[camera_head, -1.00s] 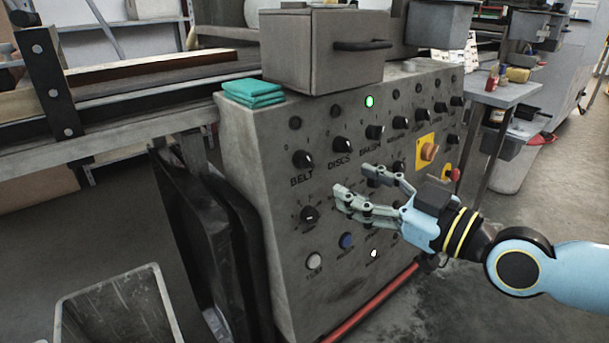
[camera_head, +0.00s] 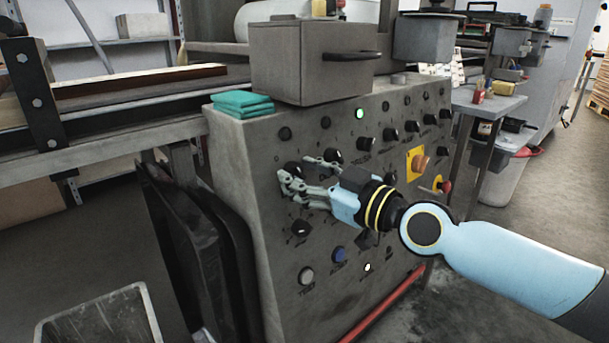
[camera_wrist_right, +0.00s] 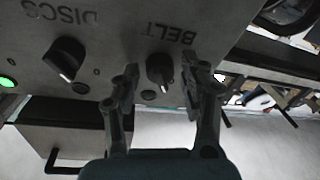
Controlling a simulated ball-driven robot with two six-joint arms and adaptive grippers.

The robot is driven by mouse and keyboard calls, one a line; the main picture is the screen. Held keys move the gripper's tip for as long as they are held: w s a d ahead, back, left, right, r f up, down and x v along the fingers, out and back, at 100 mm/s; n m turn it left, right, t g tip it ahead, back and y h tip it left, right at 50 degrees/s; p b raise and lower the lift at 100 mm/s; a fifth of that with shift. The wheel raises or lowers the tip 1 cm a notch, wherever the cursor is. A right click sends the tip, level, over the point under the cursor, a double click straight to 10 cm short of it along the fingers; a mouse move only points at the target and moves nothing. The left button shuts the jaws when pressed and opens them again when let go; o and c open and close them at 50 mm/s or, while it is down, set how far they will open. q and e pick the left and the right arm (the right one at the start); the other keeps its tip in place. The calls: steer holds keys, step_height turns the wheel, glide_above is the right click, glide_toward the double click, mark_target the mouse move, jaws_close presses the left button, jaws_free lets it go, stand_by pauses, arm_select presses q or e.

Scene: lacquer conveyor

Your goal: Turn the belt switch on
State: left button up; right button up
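The belt switch is a black rotary knob (camera_wrist_right: 159,70) under the label BELT, which appears upside down in the right wrist view. In the head view the knob (camera_head: 291,168) is partly covered by my right fingers. My right gripper (camera_wrist_right: 160,76) is open, with one finger on each side of the knob. Gaps show between the fingers and the knob in the wrist view. In the head view the right gripper (camera_head: 295,175) is at the panel's upper left. I cannot tell the switch's setting. My left gripper is not in view.
The DISCS knob (camera_wrist_right: 63,60) is beside the belt knob. The grey panel (camera_head: 262,230) carries several other knobs, a lit green lamp (camera_head: 360,114) and a yellow-backed button (camera_head: 417,163). Teal cloths (camera_head: 242,103) and a metal box (camera_head: 305,65) sit on top.

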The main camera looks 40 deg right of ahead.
jaws_close()
